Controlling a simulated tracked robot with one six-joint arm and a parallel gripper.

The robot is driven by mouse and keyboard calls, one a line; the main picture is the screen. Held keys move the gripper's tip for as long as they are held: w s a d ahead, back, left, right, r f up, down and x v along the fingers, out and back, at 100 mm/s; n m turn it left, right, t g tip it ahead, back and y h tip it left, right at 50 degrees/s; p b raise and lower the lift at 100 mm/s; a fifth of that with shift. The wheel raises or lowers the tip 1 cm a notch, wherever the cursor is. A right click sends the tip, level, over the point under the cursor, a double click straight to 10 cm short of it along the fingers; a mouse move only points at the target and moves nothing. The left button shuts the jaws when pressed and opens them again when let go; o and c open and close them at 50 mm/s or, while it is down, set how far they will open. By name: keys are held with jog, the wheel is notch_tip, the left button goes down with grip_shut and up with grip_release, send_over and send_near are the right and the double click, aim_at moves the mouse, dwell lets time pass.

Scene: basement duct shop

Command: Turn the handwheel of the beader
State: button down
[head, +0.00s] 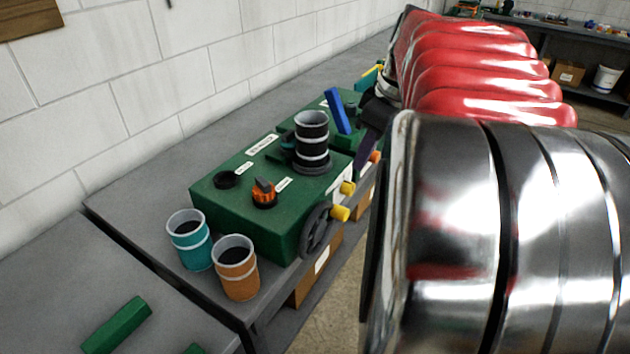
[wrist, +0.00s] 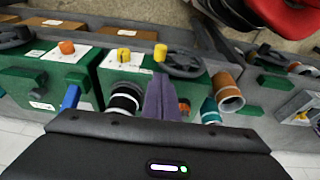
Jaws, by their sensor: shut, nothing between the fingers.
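A green bench machine (head: 235,215) carries a dark handwheel (head: 314,232) with a yellow handle (head: 340,213) on its front face. In the wrist view the handwheel (wrist: 184,68) shows just beyond and right of the fingertips, with its yellow handle (wrist: 160,52) at its left edge. My gripper (wrist: 160,82) has purple fingers shut together and empty, apart from the wheel in the picture. In the head view the fingers (head: 366,148) show partly, right of the machine. I cannot read whether the label names the beader. My arm hides much of the right side.
On the machine stand a banded black cylinder (head: 311,135) and an orange knob (head: 264,192); another yellow knob (head: 347,187) is on its front. A blue lever (head: 337,110) rises behind. Teal (head: 190,240) and orange (head: 235,268) cups stand left of the wheel. Another green machine (wrist: 48,75) adjoins.

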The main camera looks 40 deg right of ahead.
aim_at(343, 209)
jog(key=x, duration=0.9)
jog(key=s+x, duration=0.1)
jog(key=x, duration=0.3)
jog(key=shift+w+d+f, duration=0.1)
jog(key=shift+d+f, duration=0.1)
jog(key=shift+f, duration=0.4)
jog(key=shift+d, duration=0.1)
jog(key=shift+w+d+f+y, duration=0.15)
jog(key=shift+d+f+y, duration=0.2)
jog(key=shift+f+y, duration=0.2)
jog(key=shift+w+d+f, duration=0.1)
jog(key=shift+d+f, duration=0.2)
jog(key=shift+f, duration=0.1)
